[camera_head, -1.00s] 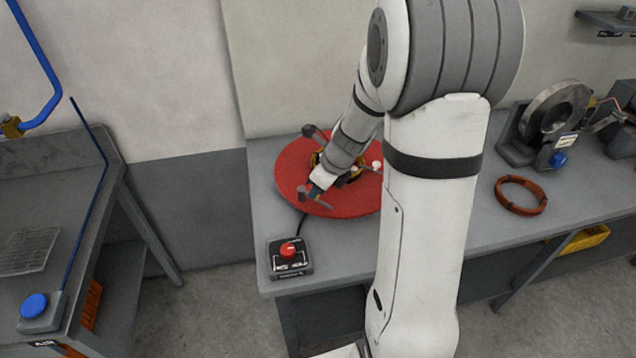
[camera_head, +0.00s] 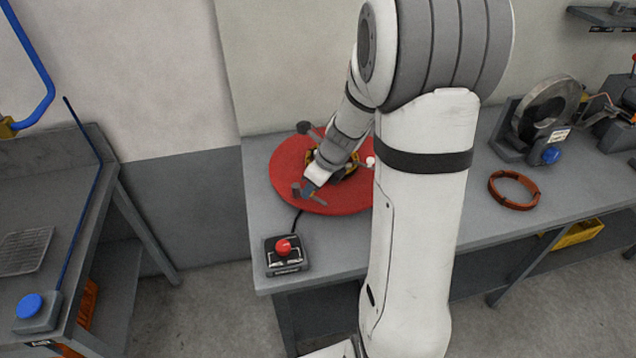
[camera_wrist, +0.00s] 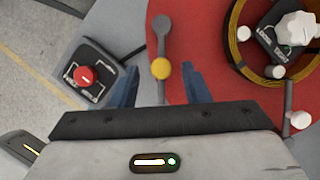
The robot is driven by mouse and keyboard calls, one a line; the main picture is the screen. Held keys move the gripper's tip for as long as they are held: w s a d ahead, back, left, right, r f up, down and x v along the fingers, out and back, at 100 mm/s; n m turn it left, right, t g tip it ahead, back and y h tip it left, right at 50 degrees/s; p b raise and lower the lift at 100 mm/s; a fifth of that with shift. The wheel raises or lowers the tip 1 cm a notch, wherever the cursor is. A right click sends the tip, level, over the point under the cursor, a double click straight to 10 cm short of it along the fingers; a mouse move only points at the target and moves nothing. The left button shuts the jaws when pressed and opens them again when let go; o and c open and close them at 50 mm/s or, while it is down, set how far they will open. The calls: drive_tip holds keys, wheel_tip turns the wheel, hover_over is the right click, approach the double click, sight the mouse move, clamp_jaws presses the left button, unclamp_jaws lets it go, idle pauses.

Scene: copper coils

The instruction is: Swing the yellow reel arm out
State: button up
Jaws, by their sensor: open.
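The red round reel table (camera_head: 285,176) lies on the grey bench, and fills the upper right of the wrist view (camera_wrist: 205,45). Near its left edge is a grey reel arm (camera_wrist: 161,30) with a yellow knob (camera_wrist: 161,68). My gripper (camera_wrist: 159,74) is open, with one blue finger on each side of the knob's line. Gaps show on both sides, and nothing is gripped. In the head view my gripper (camera_head: 310,189) is low over the reel's front left edge, and its fingers are partly hidden. Another arm with a white knob (camera_wrist: 299,120) is at the right.
A control box with a red button (camera_head: 284,247) stands on the bench just in front of the reel. A yellow-rimmed hub (camera_wrist: 243,60) rises at the reel's middle. A copper ring (camera_head: 514,190) lies farther right on the bench. A side table (camera_head: 60,200) is at left.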

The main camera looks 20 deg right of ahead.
drive_tip(key=v, duration=0.7)
drive_tip(key=shift+r, duration=0.2)
